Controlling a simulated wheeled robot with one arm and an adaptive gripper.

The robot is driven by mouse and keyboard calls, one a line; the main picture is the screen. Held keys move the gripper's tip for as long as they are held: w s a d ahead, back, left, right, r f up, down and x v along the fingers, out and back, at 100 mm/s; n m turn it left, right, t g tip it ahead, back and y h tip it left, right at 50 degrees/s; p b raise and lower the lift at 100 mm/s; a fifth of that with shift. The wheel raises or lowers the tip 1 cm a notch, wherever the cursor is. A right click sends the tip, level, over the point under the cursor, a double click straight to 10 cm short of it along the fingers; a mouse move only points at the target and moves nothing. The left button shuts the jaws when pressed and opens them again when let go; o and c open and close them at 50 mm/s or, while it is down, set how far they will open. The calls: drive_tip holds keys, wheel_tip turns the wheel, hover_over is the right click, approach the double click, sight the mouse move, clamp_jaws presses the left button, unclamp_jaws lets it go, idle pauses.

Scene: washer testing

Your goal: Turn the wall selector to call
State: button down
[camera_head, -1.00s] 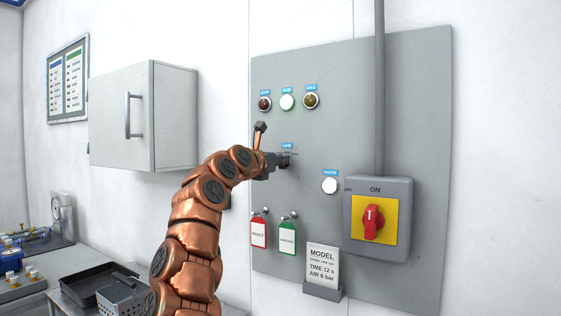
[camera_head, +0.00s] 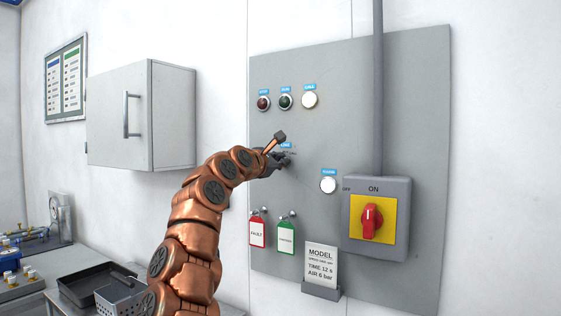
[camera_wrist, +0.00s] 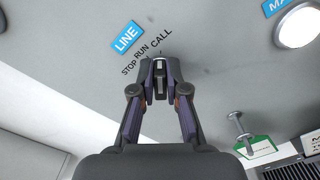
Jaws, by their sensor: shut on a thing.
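The dark wall selector (camera_wrist: 160,80) sits on the grey panel under a blue LINE label (camera_wrist: 126,37). The words STOP, RUN and CALL (camera_wrist: 161,38) arc around it. My gripper (camera_wrist: 160,86) is shut on the selector, one finger on each side; it also shows in the head view (camera_head: 280,161). In the wrist view the selector lies in line with CALL. The fingers hide much of the selector. In the head view the CALL lamp (camera_head: 309,100) glows white. The RUN lamp (camera_head: 285,102) is dark green and the STOP lamp (camera_head: 263,103) dark red.
A white round button (camera_head: 328,185) and a red rotary switch on a yellow plate (camera_head: 372,220) are at lower right. A red tag (camera_head: 257,233) and a green tag (camera_head: 287,239) hang below the selector. A wall cabinet (camera_head: 143,116) is at left.

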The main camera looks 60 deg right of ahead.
drive_tip(key=shift+m, duration=0.5)
drive_tip(key=c, duration=1.2)
unclamp_jaws()
drive_tip(key=shift+a, duration=0.15)
drive_tip(key=shift+s+a, duration=0.15)
drive_tip(key=shift+a, duration=2.8)
drive_tip(key=shift+s+a, duration=0.1)
drive_tip(key=shift+a, duration=2.85)
